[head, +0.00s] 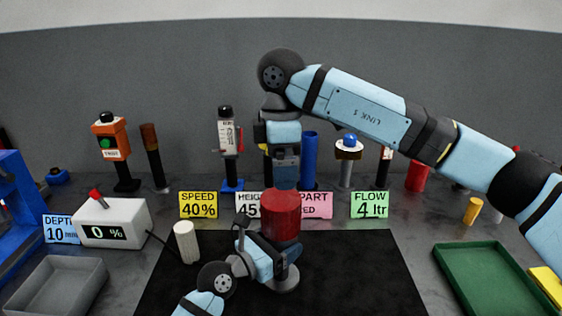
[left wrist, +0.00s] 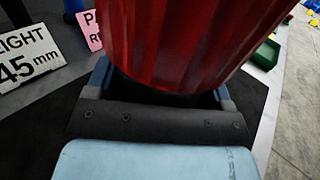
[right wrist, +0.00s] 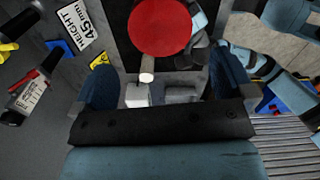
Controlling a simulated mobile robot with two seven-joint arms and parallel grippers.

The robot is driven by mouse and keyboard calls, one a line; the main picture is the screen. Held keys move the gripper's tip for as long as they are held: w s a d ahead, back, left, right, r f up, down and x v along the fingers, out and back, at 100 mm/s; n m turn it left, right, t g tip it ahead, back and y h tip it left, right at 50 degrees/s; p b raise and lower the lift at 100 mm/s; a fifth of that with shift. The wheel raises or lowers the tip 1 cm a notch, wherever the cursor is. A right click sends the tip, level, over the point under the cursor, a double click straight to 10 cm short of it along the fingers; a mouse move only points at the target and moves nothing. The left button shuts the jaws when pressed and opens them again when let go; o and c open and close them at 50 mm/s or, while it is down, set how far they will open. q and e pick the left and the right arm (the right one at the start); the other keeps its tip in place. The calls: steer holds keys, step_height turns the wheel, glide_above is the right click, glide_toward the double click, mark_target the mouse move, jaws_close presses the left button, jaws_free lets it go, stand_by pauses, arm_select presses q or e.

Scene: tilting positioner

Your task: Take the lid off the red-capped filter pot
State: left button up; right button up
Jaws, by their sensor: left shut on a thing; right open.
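The ribbed side of the lid (left wrist: 185,40) fills the top of the left wrist view. My left gripper (head: 272,254) is shut on the pot just below the lid; the gripped part is mostly hidden. My right gripper (head: 286,174) points down above the lid, open and empty. In the right wrist view the lid's round top (right wrist: 160,26) lies ahead of the open fingers, apart from them.
A white cylinder (head: 187,242) stands left of the pot, beside a readout box (head: 112,224) showing 0 %. A grey tray (head: 58,285) is at left, a green tray (head: 488,278) at right. Signs and upright tools line the back. The black mat (head: 370,270) is clear right of the pot.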

mark_target(281, 213)
steer(key=shift+f+m, duration=0.3)
steer(key=shift+f, duration=0.1)
arm_select(q)
steer(key=shift+f, duration=0.1)
arm_select(e)
step_height(281, 213, down, 11)
steer(key=shift+f, duration=0.15)
